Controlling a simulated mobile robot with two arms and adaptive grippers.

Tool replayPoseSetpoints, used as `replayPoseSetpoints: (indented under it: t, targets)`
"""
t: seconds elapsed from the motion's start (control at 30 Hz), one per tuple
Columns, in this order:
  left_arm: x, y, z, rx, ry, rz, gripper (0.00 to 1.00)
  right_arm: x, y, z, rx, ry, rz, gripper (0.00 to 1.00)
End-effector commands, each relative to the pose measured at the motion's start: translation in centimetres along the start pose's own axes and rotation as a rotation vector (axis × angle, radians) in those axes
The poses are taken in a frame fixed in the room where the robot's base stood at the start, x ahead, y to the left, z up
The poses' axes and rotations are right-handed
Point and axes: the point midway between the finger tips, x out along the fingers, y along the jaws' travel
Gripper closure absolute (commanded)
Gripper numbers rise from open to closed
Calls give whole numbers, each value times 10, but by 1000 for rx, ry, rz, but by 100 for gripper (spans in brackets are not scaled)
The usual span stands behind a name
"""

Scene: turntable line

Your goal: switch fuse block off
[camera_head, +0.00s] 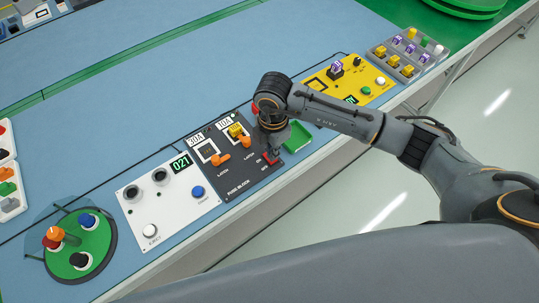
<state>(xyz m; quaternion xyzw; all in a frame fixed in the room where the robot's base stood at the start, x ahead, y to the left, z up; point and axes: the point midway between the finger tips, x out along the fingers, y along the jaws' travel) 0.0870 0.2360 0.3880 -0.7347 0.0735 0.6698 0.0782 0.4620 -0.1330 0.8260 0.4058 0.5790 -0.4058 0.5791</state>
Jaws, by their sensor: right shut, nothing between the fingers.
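The fuse block (237,191) is a dark grey panel on the blue table, marked 30A and 10A, with two orange latches. A yellow fuse (235,130) sits at the 10A slot; the 30A slot (206,149) looks empty. A red switch (271,158) shows partly at the panel's right end, beside small white lettering. My right gripper (272,150) is shut and empty, pointing down right at this switch and hiding part of it. I cannot tell whether it touches the switch or which way the switch is set. My left gripper is not in view.
A white panel (150,208) with a 021 display and blue button adjoins on the left. A green tray (297,137) lies close right of my gripper. A yellow panel (372,78) and a grey fuse rack (428,62) stand farther right. A green disc with buttons (97,244) is at lower left.

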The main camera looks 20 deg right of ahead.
Motion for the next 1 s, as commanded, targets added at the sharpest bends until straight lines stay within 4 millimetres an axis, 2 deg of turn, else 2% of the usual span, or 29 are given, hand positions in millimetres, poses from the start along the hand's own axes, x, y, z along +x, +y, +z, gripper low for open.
replayPoseSetpoints:
  t: [0.73, 1.0]
  targets:
    - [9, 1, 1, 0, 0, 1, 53, 12, 0, 0, 0, 0, 0, 100]
    - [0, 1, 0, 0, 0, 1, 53, 1, 0, 0, 0, 0, 0, 100]
